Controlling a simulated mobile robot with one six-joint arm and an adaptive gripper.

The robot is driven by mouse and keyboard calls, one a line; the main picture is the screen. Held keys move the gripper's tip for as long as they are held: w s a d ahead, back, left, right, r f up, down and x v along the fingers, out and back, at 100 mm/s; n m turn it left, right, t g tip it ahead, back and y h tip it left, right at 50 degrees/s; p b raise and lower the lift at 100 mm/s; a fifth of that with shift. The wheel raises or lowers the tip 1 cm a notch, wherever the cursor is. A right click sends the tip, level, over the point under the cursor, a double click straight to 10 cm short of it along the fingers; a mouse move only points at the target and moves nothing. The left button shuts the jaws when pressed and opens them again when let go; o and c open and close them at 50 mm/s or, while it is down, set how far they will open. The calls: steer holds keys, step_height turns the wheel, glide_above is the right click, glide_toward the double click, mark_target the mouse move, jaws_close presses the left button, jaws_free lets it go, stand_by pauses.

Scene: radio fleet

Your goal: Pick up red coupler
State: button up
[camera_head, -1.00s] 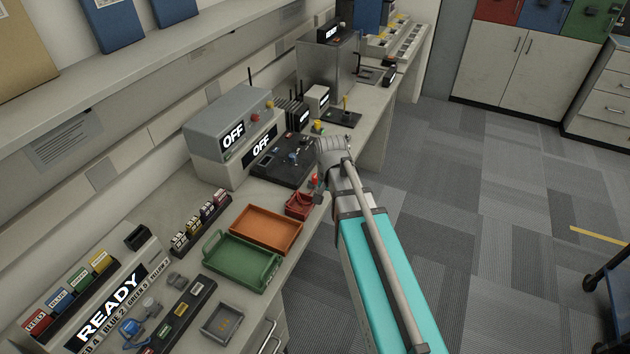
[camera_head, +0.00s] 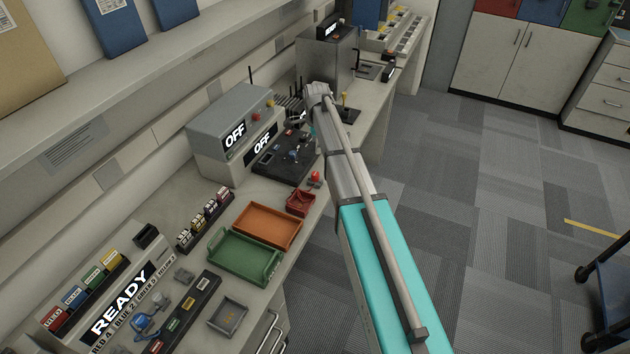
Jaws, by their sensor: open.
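A small red piece (camera_head: 316,177), which looks like the red coupler, stands on the bench near its front edge, just behind a small red tray (camera_head: 300,203). It is too small to make out its shape. My gripper (camera_head: 311,134) hangs at the end of my arm over the right side of the dark equipment panel, beyond the red piece and apart from it. Only a small part of it shows below the wrist, and the fingertips are mostly hidden. No held object shows.
An orange tray (camera_head: 268,228) and a green tray (camera_head: 243,257) lie nearer on the bench. A dark panel (camera_head: 285,158) with small parts lies beyond the red piece. Grey boxes reading OFF (camera_head: 232,130) stand behind it.

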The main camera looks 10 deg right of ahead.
mark_target(315, 173)
steer(key=shift+f, duration=0.15)
step_height(315, 173, down, 8)
steer(key=b, duration=0.8)
steer(key=shift+f+b, duration=0.15)
steer(key=shift+b, duration=0.2)
stand_by(0.5)
steer(key=shift+s+a+f+b, duration=0.1)
steer(key=shift+f+b, duration=1.2)
steer(key=shift+s+a+f+b, duration=0.1)
steer(key=shift+f+b, duration=1.2)
jaws_close()
